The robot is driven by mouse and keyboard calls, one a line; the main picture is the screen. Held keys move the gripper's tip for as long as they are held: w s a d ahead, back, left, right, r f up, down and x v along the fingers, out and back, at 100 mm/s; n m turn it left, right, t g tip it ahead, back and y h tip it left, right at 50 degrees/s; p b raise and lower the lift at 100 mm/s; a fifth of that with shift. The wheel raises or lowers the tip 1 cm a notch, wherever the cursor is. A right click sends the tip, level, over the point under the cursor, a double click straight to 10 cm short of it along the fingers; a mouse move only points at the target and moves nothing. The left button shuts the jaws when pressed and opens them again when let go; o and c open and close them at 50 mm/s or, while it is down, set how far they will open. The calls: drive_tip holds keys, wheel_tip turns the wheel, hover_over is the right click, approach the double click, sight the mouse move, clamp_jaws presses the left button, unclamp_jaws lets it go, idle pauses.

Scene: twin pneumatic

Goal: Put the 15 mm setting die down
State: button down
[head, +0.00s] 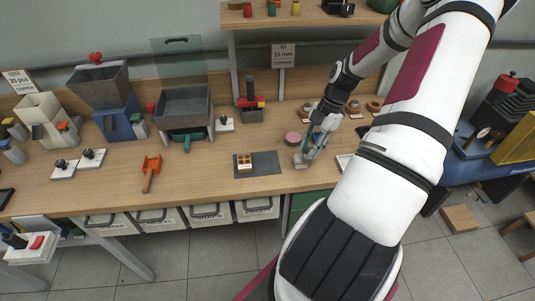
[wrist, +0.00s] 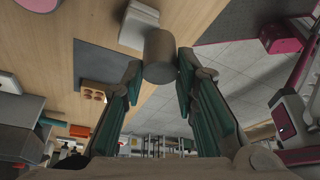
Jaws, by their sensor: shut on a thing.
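My gripper (wrist: 162,66) is shut on a plain grey cylinder, the setting die (wrist: 161,52), with one green-padded finger on each side of it. No size mark shows on the die. In the head view my gripper (head: 303,158) is low over the front part of the wooden bench, right of a dark mat (head: 268,172). Whether the die touches the bench I cannot tell. The dark mat also shows in the wrist view (wrist: 92,58), with a small wooden block with holes (wrist: 93,94) on it.
A pink disc (head: 292,138) lies just behind my gripper. A white block (wrist: 138,24) is close to the die in the wrist view. A sign reading "15 mm" (head: 283,55) stands at the back. An orange scoop (head: 150,172) lies left, with clear bench between.

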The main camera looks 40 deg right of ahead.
drive_tip(key=w+a, duration=0.2)
drive_tip(key=w, duration=0.1)
drive_tip(key=w+a, duration=0.2)
drive_tip(key=w, duration=0.2)
drive_tip(key=w+a+f, duration=0.1)
drive_tip(key=w, duration=0.2)
drive_tip(key=shift+w+a, duration=0.2)
drive_tip(key=shift+a, duration=0.2)
drive_tip(key=shift+w+a+f, duration=0.1)
drive_tip(key=shift+f, duration=0.35)
drive_tip(key=shift+f+p, duration=0.35)
drive_tip(key=shift+f, duration=1)
drive_tip(key=c, duration=1.3)
unclamp_jaws()
drive_tip(key=shift+f, duration=0.1)
